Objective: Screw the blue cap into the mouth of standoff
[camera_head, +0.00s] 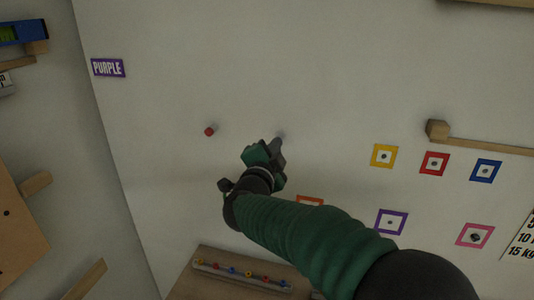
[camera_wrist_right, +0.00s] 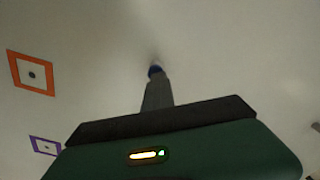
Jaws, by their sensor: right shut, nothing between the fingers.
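My right gripper (camera_head: 278,143) reaches up to the pale wall in the head view, its green and black body hiding what lies right behind it. In the right wrist view the fingers (camera_wrist_right: 157,92) are shut and point at the wall. The blue cap (camera_wrist_right: 155,71) shows as a small dark blue piece just past the fingertips, close to the wall. I cannot tell whether the fingertips touch it. The standoff is not clearly visible behind the cap, so I cannot tell how the cap sits in its mouth. My left gripper is out of view.
A red-tipped standoff (camera_head: 209,131) stands on the wall to the left. Coloured square frames, such as the yellow one (camera_head: 384,156), are at right. A wooden rack (camera_head: 208,280) with several coloured caps is below. A wooden bar (camera_head: 490,146) juts at right.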

